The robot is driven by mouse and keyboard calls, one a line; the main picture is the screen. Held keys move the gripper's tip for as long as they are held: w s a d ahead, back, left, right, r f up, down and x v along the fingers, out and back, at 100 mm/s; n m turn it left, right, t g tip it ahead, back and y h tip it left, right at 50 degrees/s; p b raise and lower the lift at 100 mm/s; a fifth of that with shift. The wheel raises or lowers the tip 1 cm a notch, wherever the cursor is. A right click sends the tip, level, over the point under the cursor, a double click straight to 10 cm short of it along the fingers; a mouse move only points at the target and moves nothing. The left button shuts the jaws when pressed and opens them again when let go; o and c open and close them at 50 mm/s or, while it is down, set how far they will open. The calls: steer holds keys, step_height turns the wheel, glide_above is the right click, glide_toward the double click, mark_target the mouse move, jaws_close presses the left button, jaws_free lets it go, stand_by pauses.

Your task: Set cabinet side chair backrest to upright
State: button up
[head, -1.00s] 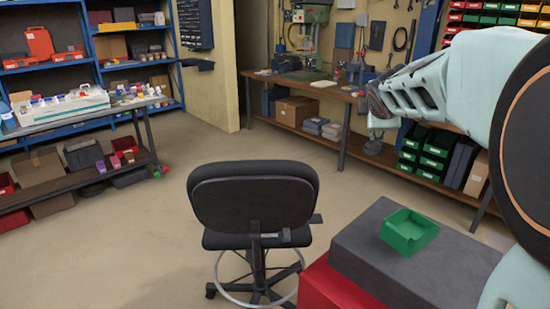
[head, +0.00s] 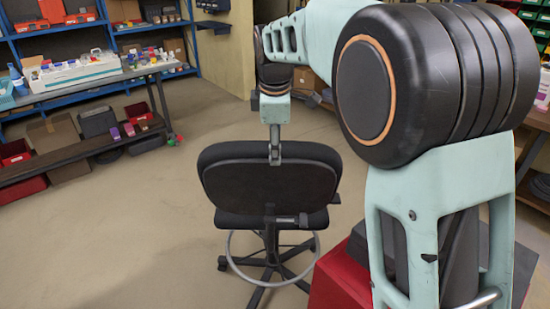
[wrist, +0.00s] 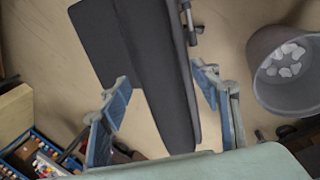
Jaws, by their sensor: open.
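The black office chair stands on the floor, its backrest (head: 268,190) turned with its rear face towards me. Its seat (head: 300,222) shows below, partly hidden by the backrest. The backrest's exact tilt is hard to tell. My gripper (head: 275,153) is at the middle of the backrest's top edge, pointing down. In the wrist view, my gripper (wrist: 160,80) is open, one finger on each side of the backrest (wrist: 170,100). Gaps show on both sides, so it is not clamped.
A workbench (head: 90,92) with bins stands at left, before blue shelves. A grey waste bin (wrist: 285,75) shows in the wrist view. The floor left of the chair is clear.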

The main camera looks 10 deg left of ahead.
steer(key=x, duration=0.6)
steer(key=shift+w+f, duration=0.1)
steer(key=shift+f, duration=0.25)
